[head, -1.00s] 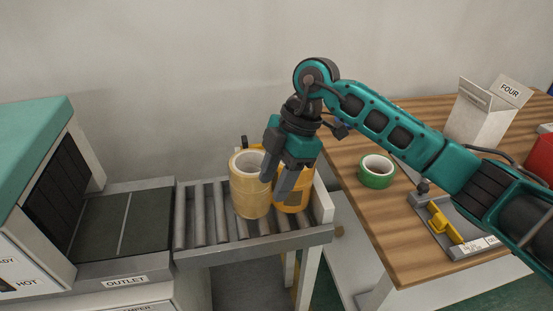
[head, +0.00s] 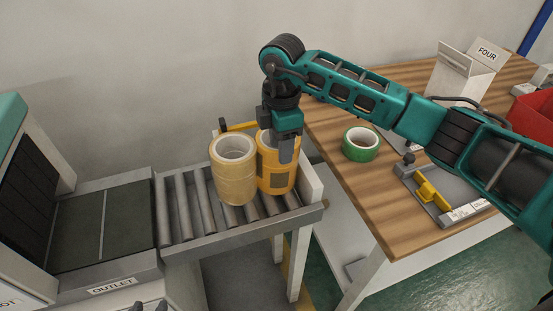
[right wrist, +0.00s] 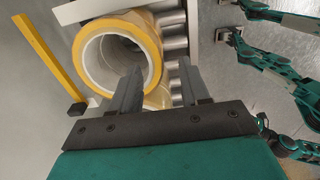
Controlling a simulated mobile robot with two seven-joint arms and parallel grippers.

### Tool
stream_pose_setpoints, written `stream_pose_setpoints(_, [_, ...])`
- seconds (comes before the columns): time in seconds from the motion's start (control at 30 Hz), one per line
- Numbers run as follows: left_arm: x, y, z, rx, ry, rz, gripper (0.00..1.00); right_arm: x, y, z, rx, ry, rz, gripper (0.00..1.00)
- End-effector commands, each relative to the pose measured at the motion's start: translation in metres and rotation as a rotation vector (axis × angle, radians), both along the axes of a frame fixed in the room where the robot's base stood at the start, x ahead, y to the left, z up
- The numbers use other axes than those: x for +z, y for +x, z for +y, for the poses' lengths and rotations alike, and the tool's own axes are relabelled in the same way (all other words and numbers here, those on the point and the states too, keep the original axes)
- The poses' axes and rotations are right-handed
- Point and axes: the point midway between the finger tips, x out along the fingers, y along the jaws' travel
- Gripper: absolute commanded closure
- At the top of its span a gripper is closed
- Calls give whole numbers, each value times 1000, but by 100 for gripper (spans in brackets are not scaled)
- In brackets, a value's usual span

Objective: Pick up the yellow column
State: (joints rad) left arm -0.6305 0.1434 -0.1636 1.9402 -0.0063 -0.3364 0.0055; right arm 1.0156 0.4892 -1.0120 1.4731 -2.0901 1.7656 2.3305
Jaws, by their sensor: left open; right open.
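The yellow column (head: 274,180), a stack of yellow tape with dark patches on its side, stands upright on the roller conveyor. My right gripper (head: 286,155) is open and points down at its top. In the right wrist view, a yellow ring with a white core (right wrist: 88,62) lies beneath my open right gripper (right wrist: 158,78). One finger overlaps the ring's wall and the other is to its right; I cannot tell whether they touch. A tan tape column (head: 234,178) stands close at its left. Dark fingertips of my left gripper (head: 151,306) show at the bottom edge, away from both columns.
The conveyor (head: 182,222) has a raised white end plate (head: 312,184) right of the yellow column. A wooden table (head: 400,222) holds green tape (head: 361,144), a grey dispenser with a yellow handle (head: 432,194) and an open box (head: 464,78). A yellow bar (head: 240,127) is behind the columns.

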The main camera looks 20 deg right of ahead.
Motion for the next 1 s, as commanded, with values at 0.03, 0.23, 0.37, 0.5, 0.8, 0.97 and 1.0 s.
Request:
stream_pose_setpoints(0.03, [1,0,0,0,0,0,57,-7,0,-2,-1,-1,3,54])
stream_pose_setpoints(0.23, [2,0,0,0,0,-1,57,-37,2,-7,0,-1,4,54])
stream_pose_setpoints(0.37, [2,1,0,1,0,-3,57,-46,3,-7,1,0,1,54])
stream_pose_setpoints(0.5, [4,4,0,0,0,-8,57,-47,3,-7,1,0,0,54])
stream_pose_setpoints(0.8, [5,6,0,0,0,-12,57,-46,3,-7,1,0,0,75])
stream_pose_setpoints(0.97, [5,5,0,1,1,-12,57,-46,3,-7,1,0,1,91])
stream_pose_setpoints(1.0, [5,5,0,1,1,-12,57,-46,3,-7,1,0,1,94])
